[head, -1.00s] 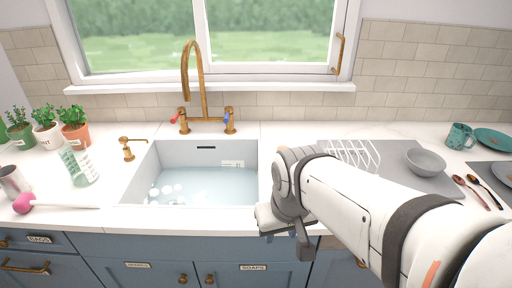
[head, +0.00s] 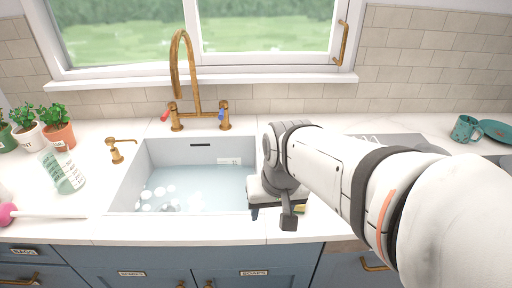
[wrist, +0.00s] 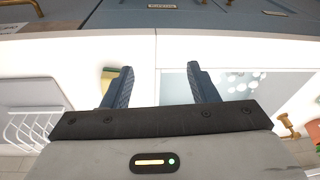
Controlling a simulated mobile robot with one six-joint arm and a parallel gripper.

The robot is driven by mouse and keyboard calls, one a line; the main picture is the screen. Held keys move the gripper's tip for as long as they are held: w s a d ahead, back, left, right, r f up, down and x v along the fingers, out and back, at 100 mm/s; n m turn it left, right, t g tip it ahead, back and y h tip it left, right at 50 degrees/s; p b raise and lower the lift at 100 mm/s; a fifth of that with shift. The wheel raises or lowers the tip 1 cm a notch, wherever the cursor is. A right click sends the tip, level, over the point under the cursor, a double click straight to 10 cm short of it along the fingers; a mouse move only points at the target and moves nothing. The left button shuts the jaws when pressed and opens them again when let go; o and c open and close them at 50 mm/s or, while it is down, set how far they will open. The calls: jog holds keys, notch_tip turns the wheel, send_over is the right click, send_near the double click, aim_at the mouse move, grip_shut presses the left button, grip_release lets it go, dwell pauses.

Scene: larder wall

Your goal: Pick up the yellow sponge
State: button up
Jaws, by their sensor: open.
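The yellow sponge, with a green layer, shows in the head view (head: 300,209) as a small patch on the counter, right of the sink, mostly hidden by my gripper. It also shows in the wrist view (wrist: 107,78), beside the left finger, which covers part of it. My gripper (wrist: 160,70) is open, with nothing between its two dark blue fingers. It hangs over the counter strip between the sink and the drying area, in the head view (head: 272,216) too. The sponge lies outside the gap between the fingers. I cannot tell the fingers' exact height above the counter.
The sink (head: 128,190) with water and suds is left of my gripper. A wire rack (wrist: 24,128) stands on a grey mat (wrist: 35,92) on the other side. The brass tap (head: 196,100) rises behind the sink. Blue cabinets (head: 230,262) lie below the counter's front edge.

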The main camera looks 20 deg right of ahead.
jog(key=o, duration=0.5)
jog(key=w+d+m, duration=0.2)
jog(key=m, duration=0.1)
jog(key=w+d+f+m+y, duration=0.1)
jog(key=w+d+m, duration=0.1)
jog(key=m, duration=0.2)
jog(key=w+d+m+g+y, duration=0.1)
jog(key=d+m, duration=0.1)
jog(key=m, duration=0.1)
jog(key=shift+w+f+m, duration=0.3)
jog(key=shift+w+f, duration=0.1)
jog(key=o, duration=0.5)
jog(key=w+d+m+y, duration=0.1)
jog(key=d+m, duration=0.1)
jog(key=m, duration=0.1)
jog(key=w+d+f+m, duration=0.1)
jog(key=d+m, duration=0.2)
jog(key=w+d+f+m+t+y, duration=0.1)
jog(key=w+d+m, duration=0.1)
jog(key=d+m, duration=0.1)
jog(key=shift+d+f+m+y, duration=0.2)
jog(key=shift+m+y, duration=0.1)
jog(key=shift+m, duration=0.2)
jog(key=shift+w+d+f+m, duration=0.2)
jog(key=shift+w+f+m, duration=0.1)
jog(key=shift+f+m, duration=0.25)
jog(key=shift+x, duration=3.45)
